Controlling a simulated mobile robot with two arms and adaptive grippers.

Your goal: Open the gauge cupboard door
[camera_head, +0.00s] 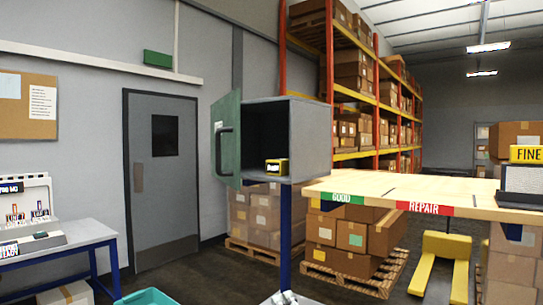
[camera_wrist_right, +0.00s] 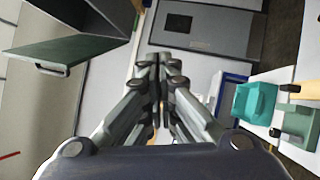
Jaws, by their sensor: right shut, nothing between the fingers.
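The gauge cupboard (camera_head: 305,125) is a grey box on a blue post. Its green door (camera_head: 229,120) stands wide open at the box's left side, with a dark handle (camera_head: 219,150) on its outer face. A small yellow and black block (camera_head: 277,167) sits inside. In the right wrist view the green door (camera_wrist_right: 75,50) shows at upper left, apart from my fingers. My left gripper is out of view.
A wooden bench (camera_head: 400,187) with GOOD and REPAIR labels stands to the right of the cupboard. A teal bin (camera_head: 147,297) is at the bottom left, near a blue-framed table (camera_head: 85,238). Boxes on pallets and a yellow pallet jack (camera_head: 447,245) stand behind.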

